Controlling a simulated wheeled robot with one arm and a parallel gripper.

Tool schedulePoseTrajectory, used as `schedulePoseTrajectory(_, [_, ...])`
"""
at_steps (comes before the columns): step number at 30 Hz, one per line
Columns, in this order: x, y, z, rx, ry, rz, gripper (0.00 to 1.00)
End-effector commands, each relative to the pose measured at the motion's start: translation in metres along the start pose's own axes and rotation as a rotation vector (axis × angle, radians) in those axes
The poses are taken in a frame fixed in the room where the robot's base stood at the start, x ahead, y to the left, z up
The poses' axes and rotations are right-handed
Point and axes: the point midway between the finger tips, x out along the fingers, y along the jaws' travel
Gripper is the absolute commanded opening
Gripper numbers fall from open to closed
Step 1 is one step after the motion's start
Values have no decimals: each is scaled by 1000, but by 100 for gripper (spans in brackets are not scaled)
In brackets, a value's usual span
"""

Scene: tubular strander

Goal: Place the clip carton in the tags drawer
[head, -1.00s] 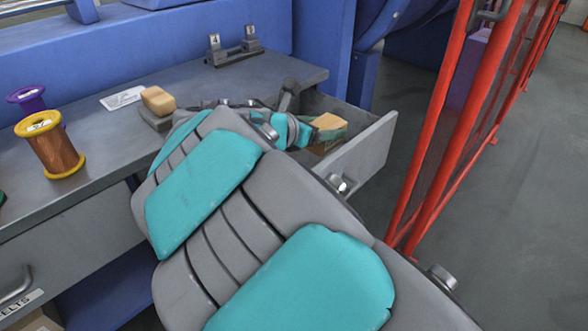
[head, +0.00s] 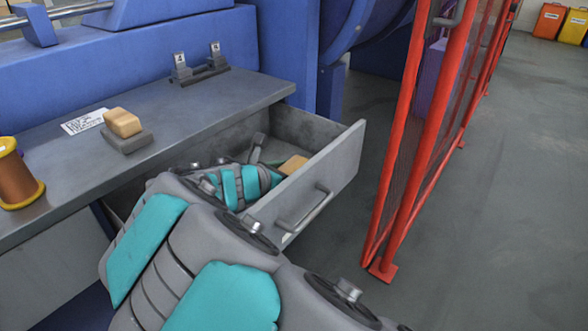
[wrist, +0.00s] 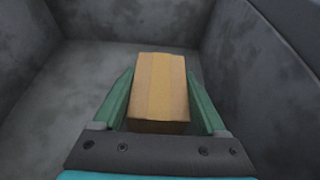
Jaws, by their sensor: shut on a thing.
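The clip carton, a small tan box with a paler tape strip, is between the green fingers of my gripper (wrist: 160,76) in the wrist view (wrist: 159,92). In the head view the carton (head: 293,164) shows inside the open grey drawer (head: 340,168), close behind its front panel. My gripper is shut on the carton, with a finger along each side. In the wrist view the drawer's grey walls and floor surround the carton. I cannot tell whether the carton touches the floor. My arm hides part of the drawer, and no label shows on it.
On the grey bench (head: 215,100) lie a tan block on a dark base (head: 122,124), a printed card (head: 84,121) and a copper spool with yellow rims (head: 18,178). A red mesh fence (head: 425,130) stands right of the drawer. The drawer floor around the carton looks clear.

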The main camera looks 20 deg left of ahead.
Motion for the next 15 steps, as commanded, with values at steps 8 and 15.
schedulePoseTrajectory(8, [0,0,-1,0,0,-1,100])
schedulePoseTrajectory(15, [0,0,0,0,0,-1,100])
